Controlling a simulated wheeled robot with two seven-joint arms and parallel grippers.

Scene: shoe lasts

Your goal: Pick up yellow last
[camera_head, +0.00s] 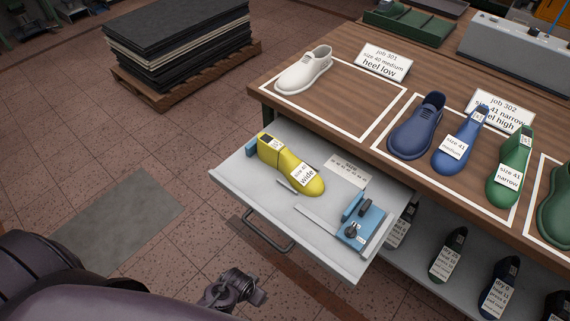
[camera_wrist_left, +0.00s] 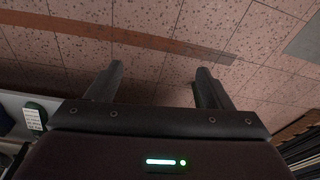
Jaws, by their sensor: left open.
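The yellow last (camera_head: 290,168) lies in the open drawer (camera_head: 232,184) under the workbench. It has a white label reading size 41 wide, and its toe points to the lower right. My left gripper (camera_head: 236,290) is at the bottom of the head view, outside the drawer and apart from the last. In the left wrist view the two fingers (camera_wrist_left: 160,76) are spread with nothing between them, over the tiled floor. The yellow last does not show in that view. My right gripper is not in view.
A blue and grey measuring tool (camera_head: 357,222), a small metal rod and a size card (camera_head: 346,172) share the drawer. Its handle (camera_head: 268,238) sticks out in front. Blue and green lasts and a white shoe (camera_head: 304,70) stand on the bench (camera_head: 340,95). More labelled lasts stand on a lower shelf.

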